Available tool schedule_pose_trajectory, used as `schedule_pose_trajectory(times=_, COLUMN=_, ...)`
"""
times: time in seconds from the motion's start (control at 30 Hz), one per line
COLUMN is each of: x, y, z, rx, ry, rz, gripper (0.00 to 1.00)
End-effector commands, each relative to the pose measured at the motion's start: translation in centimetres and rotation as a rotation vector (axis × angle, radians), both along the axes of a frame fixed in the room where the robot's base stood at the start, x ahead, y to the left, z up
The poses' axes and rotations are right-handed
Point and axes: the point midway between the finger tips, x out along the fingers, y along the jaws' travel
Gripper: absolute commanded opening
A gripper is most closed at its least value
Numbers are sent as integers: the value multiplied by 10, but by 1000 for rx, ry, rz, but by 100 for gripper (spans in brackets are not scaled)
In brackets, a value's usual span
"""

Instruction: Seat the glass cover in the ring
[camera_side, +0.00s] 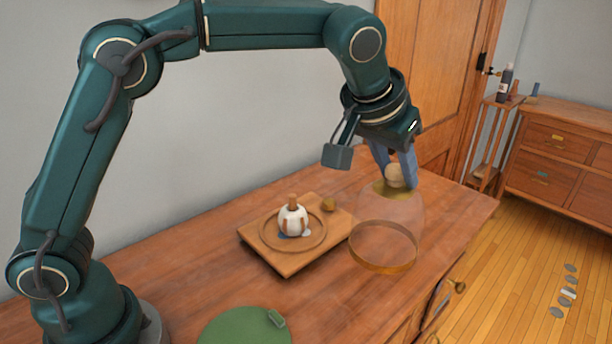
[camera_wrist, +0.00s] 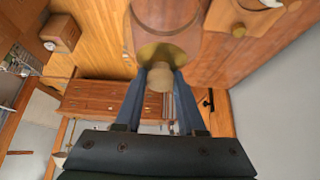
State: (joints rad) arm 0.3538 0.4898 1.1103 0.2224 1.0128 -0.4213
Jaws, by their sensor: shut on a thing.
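The glass cover (camera_side: 390,218) is a clear dome with a brass-coloured rim, a brass-coloured top plate and a pale round knob. My gripper (camera_side: 396,181) is shut on the knob, its blue fingers on either side. The wrist view also shows my gripper (camera_wrist: 160,84) on the knob (camera_wrist: 160,76). The cover hangs roughly upright right of the wooden board; its exact height above the tabletop is hard to tell. The ring (camera_side: 264,237) is a round raised rim on the board (camera_side: 286,267). A white and brown object (camera_side: 292,221) with a brown top stands inside it.
A green round mat (camera_side: 243,328) lies on the wooden tabletop (camera_side: 180,275) at the front. The tabletop's front edge is close to the cover. A dresser (camera_side: 560,150) stands farther right.

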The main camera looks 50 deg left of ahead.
Motion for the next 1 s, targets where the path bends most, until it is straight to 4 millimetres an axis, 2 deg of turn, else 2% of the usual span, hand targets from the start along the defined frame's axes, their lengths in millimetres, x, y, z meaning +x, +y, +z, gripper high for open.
schedule_pose_trajectory(times=0.03, x=1, y=0, z=8, rx=-3, ry=-6, rz=1, gripper=0)
schedule_pose_trajectory(times=0.23, x=1, y=0, z=24, rx=-1, ry=-5, rz=2, gripper=0)
schedule_pose_trajectory(times=0.43, x=-4, y=3, z=25, rx=-1, ry=-3, rz=22, gripper=0)
schedule_pose_trajectory(times=0.5, x=-7, y=11, z=25, rx=0, ry=-4, rz=46, gripper=0)
schedule_pose_trajectory(times=0.57, x=-10, y=28, z=28, rx=0, ry=-6, rz=97, gripper=0)
schedule_pose_trajectory(times=0.9, x=-36, y=139, z=56, rx=-2, ry=-10, rz=419, gripper=0)
schedule_pose_trajectory(times=1.0, x=-44, y=160, z=63, rx=-2, ry=-10, rz=480, gripper=0)
